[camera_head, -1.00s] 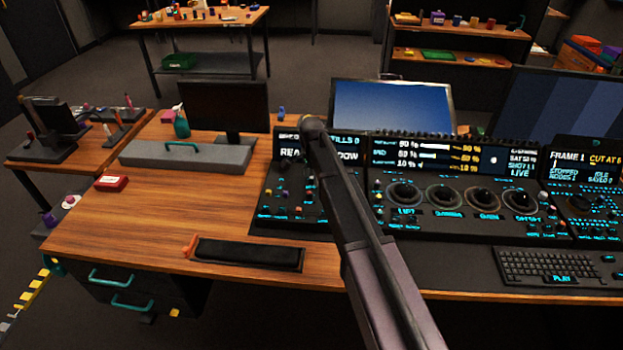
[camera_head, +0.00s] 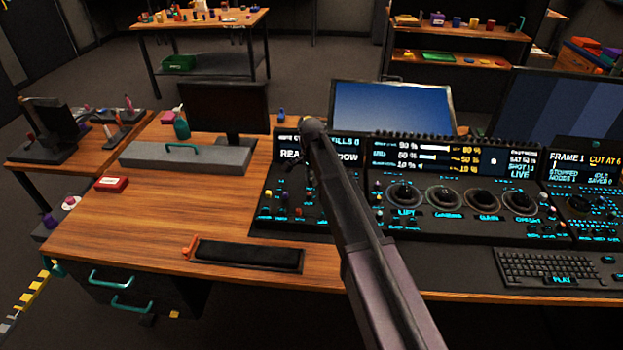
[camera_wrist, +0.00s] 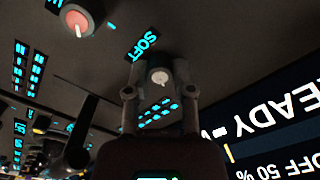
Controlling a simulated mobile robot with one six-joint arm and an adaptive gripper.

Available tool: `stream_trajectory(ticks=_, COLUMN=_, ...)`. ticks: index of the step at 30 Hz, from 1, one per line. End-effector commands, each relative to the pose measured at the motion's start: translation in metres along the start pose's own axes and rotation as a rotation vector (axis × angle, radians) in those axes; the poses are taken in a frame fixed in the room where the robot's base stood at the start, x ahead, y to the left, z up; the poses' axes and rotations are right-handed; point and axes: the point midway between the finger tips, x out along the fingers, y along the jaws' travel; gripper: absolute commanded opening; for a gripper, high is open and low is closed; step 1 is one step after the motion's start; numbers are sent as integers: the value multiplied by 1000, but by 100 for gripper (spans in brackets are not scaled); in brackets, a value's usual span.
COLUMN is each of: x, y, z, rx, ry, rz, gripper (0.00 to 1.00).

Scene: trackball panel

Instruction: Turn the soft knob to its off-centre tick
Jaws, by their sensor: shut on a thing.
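In the wrist view, the soft knob (camera_wrist: 160,77) shows a pale round top between my fingers, just beside the glowing SOFT label (camera_wrist: 143,46) on the dark panel. My gripper (camera_wrist: 161,79) is shut on the knob, with a finger on each side. The fingers hide most of the knob's sides. I cannot make out the off-centre tick or the knob's exact angle.
A red knob with a white pointer (camera_wrist: 77,22) stands on the panel near the soft knob. A display (camera_wrist: 270,125) lies close on the right in the wrist view. In the head view, several trackballs (camera_head: 404,195) line the panel, with a keyboard (camera_head: 548,266) in front.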

Motion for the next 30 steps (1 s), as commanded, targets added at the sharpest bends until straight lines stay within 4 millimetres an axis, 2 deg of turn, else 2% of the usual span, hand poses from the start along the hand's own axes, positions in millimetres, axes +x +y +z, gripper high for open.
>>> stream_trajectory(ticks=8, x=0, y=0, z=1, rx=-204, ry=-1, rz=1, gripper=0)
stream_trajectory(ticks=30, x=0, y=0, z=2, rx=-904, ry=-2, rz=1, gripper=0)
